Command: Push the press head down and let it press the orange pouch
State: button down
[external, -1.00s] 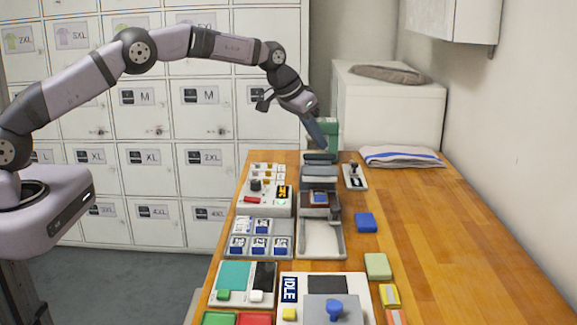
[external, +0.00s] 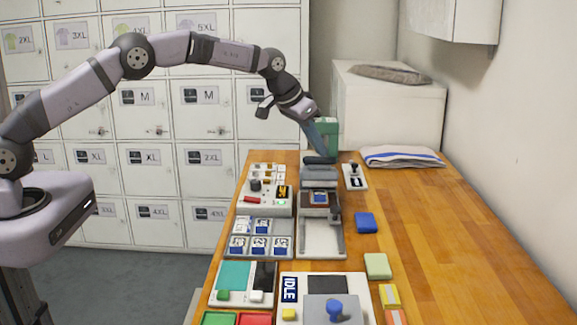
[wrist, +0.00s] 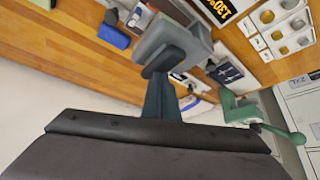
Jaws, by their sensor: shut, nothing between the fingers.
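The grey press head (external: 319,174) stands raised at the back of the press, near the far end of the bench. A darker bar (external: 318,160) runs along its top, and the head also shows in the wrist view (wrist: 172,42). My gripper (external: 325,155) is shut and empty, pointing down at this bar. In the wrist view its fingertips (wrist: 160,80) meet or nearly meet the bar; contact is unclear. A blue and white piece (external: 320,197) lies on the dark press bed in front of the head. I cannot make out an orange pouch on the press.
A control box (external: 264,196) and a tray (external: 262,240) of blue and white pieces stand left of the press. A green device (external: 330,132) is behind my gripper. A blue block (external: 365,222) lies to the right, where the bench is mostly clear.

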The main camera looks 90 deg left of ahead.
jog(key=shift+s+d+f+b, duration=0.1)
jog(key=shift+d+f+b, duration=0.4)
jog(key=shift+f+b, duration=0.35)
dwell(0.3)
jog(key=shift+d+f, duration=0.15)
jog(key=shift+f, duration=0.2)
jog(key=shift+r, duration=0.2)
jog(key=shift+r, duration=0.35)
notch_tip(320, 180, up, 12)
jog(key=p, duration=1)
jog(key=shift+r+p, duration=0.15)
jog(key=shift+p, duration=0.25)
dwell(0.6)
